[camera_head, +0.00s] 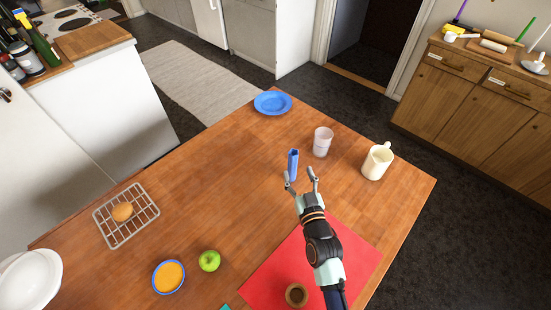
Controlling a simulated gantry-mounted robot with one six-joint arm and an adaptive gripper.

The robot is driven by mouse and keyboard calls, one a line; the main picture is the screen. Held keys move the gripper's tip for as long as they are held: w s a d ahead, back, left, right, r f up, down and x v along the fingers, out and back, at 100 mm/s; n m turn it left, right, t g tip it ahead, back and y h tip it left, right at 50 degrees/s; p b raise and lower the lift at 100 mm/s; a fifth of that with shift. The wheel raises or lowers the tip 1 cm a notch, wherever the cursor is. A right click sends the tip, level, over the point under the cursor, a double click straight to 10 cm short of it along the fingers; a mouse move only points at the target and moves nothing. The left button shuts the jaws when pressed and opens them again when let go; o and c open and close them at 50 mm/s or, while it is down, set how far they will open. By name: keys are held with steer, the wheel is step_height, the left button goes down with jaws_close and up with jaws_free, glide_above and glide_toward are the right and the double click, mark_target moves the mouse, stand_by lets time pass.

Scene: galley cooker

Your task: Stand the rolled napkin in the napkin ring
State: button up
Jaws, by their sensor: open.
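The rolled napkin (293,164) is a blue upright roll near the middle of the wooden table. My gripper (301,177) is open, with its fingertips close to the napkin's lower end on the near side. I cannot tell whether the fingers touch it, or whether its base rests on the table. The napkin ring (296,295) is a brown round ring with a dark opening. It lies on the red mat (262,281) at the near edge of the picture, to the left of my arm.
A clear glass (322,142) and a cream jug (377,162) stand right of the napkin. A blue plate (272,103) lies behind it. A green apple (209,261), a bowl with orange contents (169,277) and a wire rack (127,230) with a bun are left. The table's centre-left is clear.

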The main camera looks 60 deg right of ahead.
mark_target(295, 161)
steer(key=x, duration=0.2)
steer(key=shift+w+d, duration=0.15)
steer(key=shift+d, duration=0.2)
steer(key=shift+w+d+f+b, duration=0.1)
steer(key=shift+d+f+b, duration=0.1)
steer(key=shift+b, duration=0.25)
steer(key=b+x, duration=0.1)
steer(key=x, duration=0.3)
steer(key=shift+w+d+r, duration=0.1)
steer(key=shift+w+d, duration=0.05)
steer(key=shift+w, duration=0.05)
steer(key=shift+s, duration=0.1)
jaws_close()
